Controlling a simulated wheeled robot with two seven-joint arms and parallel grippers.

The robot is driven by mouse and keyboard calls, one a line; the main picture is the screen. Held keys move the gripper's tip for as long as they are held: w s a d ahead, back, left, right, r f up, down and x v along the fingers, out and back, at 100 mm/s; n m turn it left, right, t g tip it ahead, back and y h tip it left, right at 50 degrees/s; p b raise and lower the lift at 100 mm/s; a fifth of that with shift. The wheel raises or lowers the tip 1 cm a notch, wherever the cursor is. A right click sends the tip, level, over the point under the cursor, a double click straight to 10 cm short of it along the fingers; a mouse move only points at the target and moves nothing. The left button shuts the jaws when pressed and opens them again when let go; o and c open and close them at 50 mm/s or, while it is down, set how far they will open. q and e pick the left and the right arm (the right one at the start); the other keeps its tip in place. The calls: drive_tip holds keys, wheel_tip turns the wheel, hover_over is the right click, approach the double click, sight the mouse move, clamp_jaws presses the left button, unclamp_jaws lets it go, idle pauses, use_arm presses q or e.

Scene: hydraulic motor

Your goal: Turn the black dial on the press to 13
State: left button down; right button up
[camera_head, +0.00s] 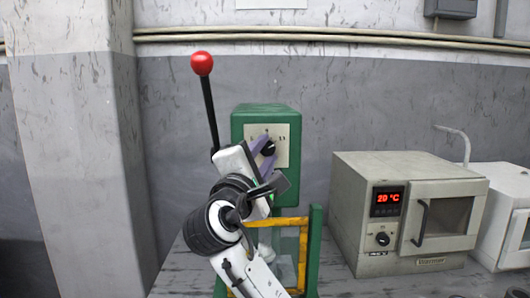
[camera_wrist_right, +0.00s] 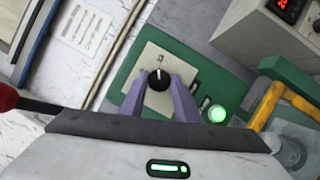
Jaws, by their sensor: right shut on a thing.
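The green press (camera_head: 266,112) stands in the middle of the head view with a pale plate (camera_head: 284,158) on its front. The black dial (camera_head: 268,148) sits on this plate, with small numbers around it; 13 is at its upper right. My right gripper (camera_head: 265,151) has its purple fingers on either side of the dial and is shut on it. In the right wrist view the dial (camera_wrist_right: 158,82) is between the fingertips. Its white mark points up in that picture, toward a small number too blurred to read surely. My left gripper is out of view.
A lever with a red ball (camera_head: 202,63) rises left of the press. A yellow and green frame (camera_head: 314,245) stands below it. A warmer (camera_head: 350,205) reading 20 °C is at the right. A green lamp (camera_wrist_right: 217,113) glows beside the dial plate.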

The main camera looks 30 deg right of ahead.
drive_tip(key=shift+m+g, duration=0.3)
drive_tip(key=shift+m, duration=0.2)
drive_tip(key=o, duration=1)
drive_tip(key=shift+o, duration=0.2)
drive_tip(key=b+v, duration=0.1)
drive_tip(key=v, duration=0.9)
drive_tip(key=shift+b, duration=0.4)
drive_tip(key=shift+s+a, duration=0.1)
